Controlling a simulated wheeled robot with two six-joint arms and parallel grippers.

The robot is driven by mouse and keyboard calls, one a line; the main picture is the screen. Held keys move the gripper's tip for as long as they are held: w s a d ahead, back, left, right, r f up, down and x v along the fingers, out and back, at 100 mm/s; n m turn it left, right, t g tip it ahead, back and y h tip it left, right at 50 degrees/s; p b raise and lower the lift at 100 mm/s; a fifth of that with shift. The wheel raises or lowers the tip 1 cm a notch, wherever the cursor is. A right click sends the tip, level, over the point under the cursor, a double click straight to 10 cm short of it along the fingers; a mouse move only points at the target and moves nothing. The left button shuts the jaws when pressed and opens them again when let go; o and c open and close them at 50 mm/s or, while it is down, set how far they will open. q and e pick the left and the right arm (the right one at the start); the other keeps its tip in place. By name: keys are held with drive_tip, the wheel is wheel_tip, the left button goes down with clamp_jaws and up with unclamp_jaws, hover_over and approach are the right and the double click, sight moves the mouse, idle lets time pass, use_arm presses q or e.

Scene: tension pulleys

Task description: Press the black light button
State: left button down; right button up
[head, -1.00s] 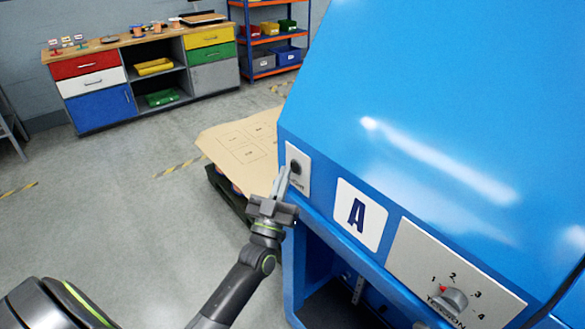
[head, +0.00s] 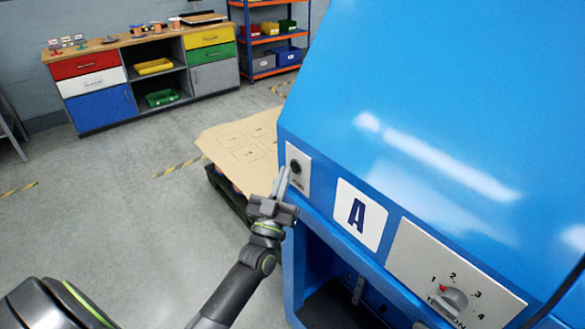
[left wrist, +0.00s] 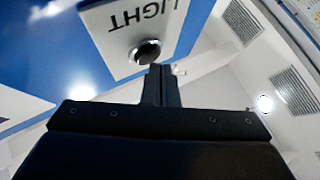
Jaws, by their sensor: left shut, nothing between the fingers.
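The black light button (head: 295,167) is a small round knob on a white plate at the left end of the blue machine's front. It also shows in the left wrist view (left wrist: 146,50), beside the word LIGHT. My left gripper (head: 285,170) is shut and empty, with its fingertips pointing up at the plate. In the left wrist view the shut fingertips (left wrist: 161,71) are close below and right of the button. I cannot tell whether they touch it. My right gripper is not in view.
A pallet with a cardboard sheet (head: 242,145) stands behind my gripper. A workbench (head: 140,70) and shelf (head: 270,40) are at the back. The floor at left is clear.

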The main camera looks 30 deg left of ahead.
use_arm(q)
drive_tip(key=shift+w, duration=0.1)
drive_tip(key=shift+w+d, duration=0.2)
drive_tip(key=shift+w, duration=0.15)
drive_tip(key=shift+s+a+r, duration=0.1)
drive_tip(key=shift+s, duration=0.1)
idle(0.3)
drive_tip(key=shift+s+p, duration=0.25)
drive_tip(key=shift+p, duration=0.05)
drive_tip(key=shift+a, duration=0.1)
drive_tip(key=s, duration=0.1)
drive_tip(key=s+a+p, duration=0.1)
drive_tip(key=s, duration=0.1)
drive_tip(key=s+a+p, duration=0.1)
drive_tip(key=s, duration=0.1)
drive_tip(key=shift+s+a, duration=0.15)
drive_tip(key=shift+s, duration=0.1)
